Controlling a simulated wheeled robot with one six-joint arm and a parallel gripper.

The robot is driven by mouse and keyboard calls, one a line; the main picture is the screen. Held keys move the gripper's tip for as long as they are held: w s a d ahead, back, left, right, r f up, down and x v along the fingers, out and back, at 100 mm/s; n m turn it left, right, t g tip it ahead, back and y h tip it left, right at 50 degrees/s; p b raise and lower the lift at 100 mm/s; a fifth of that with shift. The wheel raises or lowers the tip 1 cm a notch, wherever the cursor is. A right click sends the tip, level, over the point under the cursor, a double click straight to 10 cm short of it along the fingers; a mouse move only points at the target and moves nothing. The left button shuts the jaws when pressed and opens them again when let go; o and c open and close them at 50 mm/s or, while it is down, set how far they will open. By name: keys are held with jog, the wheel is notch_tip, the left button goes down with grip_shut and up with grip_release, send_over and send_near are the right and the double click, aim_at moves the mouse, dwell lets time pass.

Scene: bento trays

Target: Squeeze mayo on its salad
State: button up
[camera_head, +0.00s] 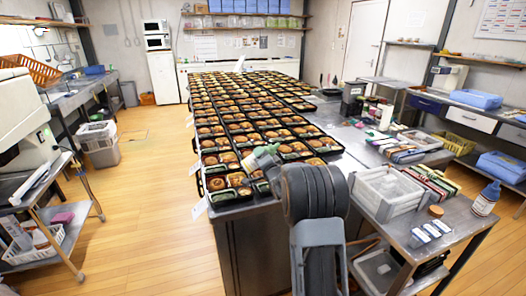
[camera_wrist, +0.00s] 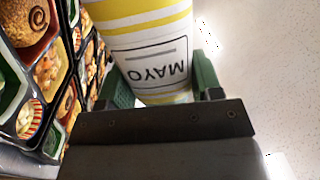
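My gripper (camera_wrist: 160,84) has its two green fingers on either side of a white bottle with yellow bands and a MAYO label, the mayo bottle (camera_wrist: 150,52). It is shut on the bottle, whose far end is out of the wrist view. In the head view my gripper (camera_head: 262,157) is over the near end of the bento trays, partly hidden behind my arm. At the left of the wrist view, a black bento tray (camera_wrist: 14,78) holds a spiral-marked brown patty, a chunky pale salad (camera_wrist: 48,72) and a red-and-white striped cup (camera_wrist: 30,118).
Rows of filled bento trays cover the long table.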

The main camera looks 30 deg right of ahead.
jog(key=shift+a+r+m+p, duration=0.2)
jog(key=shift+r+m+p, duration=0.4)
jog(key=shift+m, duration=0.2)
jog(key=shift+m+p, duration=0.55)
jog(key=shift+m, duration=0.05)
jog(key=d+m+p, duration=0.1)
jog(key=m+p, duration=0.1)
jog(key=d+m+p, duration=0.1)
jog(key=m, duration=0.1)
jog(key=shift+s+d+f+h+p, duration=0.15)
jog(key=shift+d+f+h+p, duration=0.1)
jog(key=shift+h+p, duration=0.1)
jog(key=d+m+p, duration=0.1)
jog(key=m+p, duration=0.1)
jog(key=d+m+p, duration=0.1)
jog(key=shift+s+d+f+m+p, duration=0.1)
jog(key=shift+s+m+p, duration=0.05)
jog(key=shift+m+p, duration=0.25)
jog(key=shift+s+d+f+m+h+b, duration=0.15)
jog(key=shift+d+f+m+b, duration=0.45)
jog(key=shift+m, duration=0.55)
jog(key=shift+d+f+m+h+b, duration=0.15)
jog(key=shift+d+f+m+b, duration=0.3)
jog(key=shift+f+m+b, duration=0.55)
jog(key=shift+s+d+f+m+h+b, duration=0.15)
jog(key=shift+d+f+m+b, duration=0.3)
jog(key=shift+m, duration=0.9)
jog(key=shift+w+f, duration=0.1)
jog(key=shift+f, duration=0.05)
